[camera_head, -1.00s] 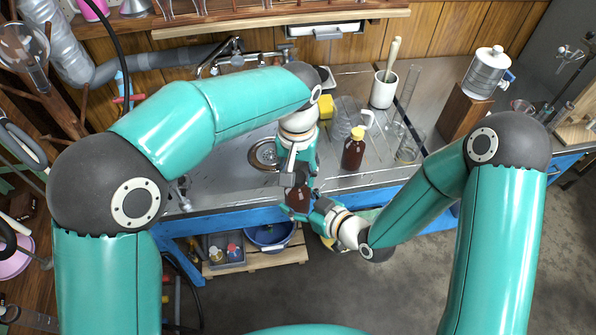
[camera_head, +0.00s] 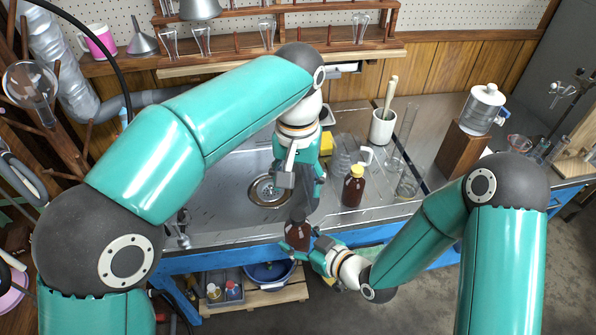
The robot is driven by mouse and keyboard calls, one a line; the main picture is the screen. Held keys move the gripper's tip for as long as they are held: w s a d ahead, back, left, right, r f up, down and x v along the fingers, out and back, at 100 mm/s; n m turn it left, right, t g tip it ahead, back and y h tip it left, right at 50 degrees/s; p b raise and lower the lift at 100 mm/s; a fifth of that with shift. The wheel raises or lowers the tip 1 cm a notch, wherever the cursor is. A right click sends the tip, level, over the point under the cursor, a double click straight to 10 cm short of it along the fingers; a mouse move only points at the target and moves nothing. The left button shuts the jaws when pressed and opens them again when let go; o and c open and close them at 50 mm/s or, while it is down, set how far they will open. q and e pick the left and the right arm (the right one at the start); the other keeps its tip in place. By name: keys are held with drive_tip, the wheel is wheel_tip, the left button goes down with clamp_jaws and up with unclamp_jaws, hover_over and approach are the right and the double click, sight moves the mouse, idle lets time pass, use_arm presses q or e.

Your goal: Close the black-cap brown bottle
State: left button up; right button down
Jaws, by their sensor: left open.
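A brown bottle (camera_head: 298,237) is at the front edge of the sink counter, with my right gripper (camera_head: 308,246) around its side and apparently shut on it. The bottle's top is dark, but it is too small and too close under my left gripper to tell how a black cap sits on it. My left gripper (camera_head: 301,192) points down, open, just above the bottle top, with a small gap showing between them. A second brown bottle (camera_head: 353,190) with a yellow cap stands upright on the counter to the right.
A sink drain (camera_head: 268,191) lies left of my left gripper. A clear jug (camera_head: 346,152), a white mortar with a pestle (camera_head: 383,127) and a glass beaker (camera_head: 407,186) stand to the right. A blue basin (camera_head: 269,272) sits below the counter.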

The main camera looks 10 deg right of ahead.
use_arm(q)
wheel_tip(320, 180, up, 2)
drive_tip(key=shift+r, duration=0.2)
idle(0.4)
drive_tip(key=w+a+f+n+h, duration=0.1)
drive_tip(key=a+f, duration=0.4)
drive_tip(key=f, duration=0.7)
drive_tip(key=w+a+f+n+h, duration=0.15)
drive_tip(key=a+f, duration=0.25)
drive_tip(key=f, duration=0.8)
drive_tip(key=s+a+f+n, duration=0.1)
drive_tip(key=s+a+f, duration=0.2)
drive_tip(key=s+f, duration=0.5)
drive_tip(key=s+a+f+n+h, duration=0.1)
drive_tip(key=s+a+f, duration=0.3)
drive_tip(key=s+f, duration=0.4)
drive_tip(key=shift+s+a+f+n+t, duration=0.3)
drive_tip(key=shift+s+n, duration=0.35)
drive_tip(key=shift+s, duration=1.65)
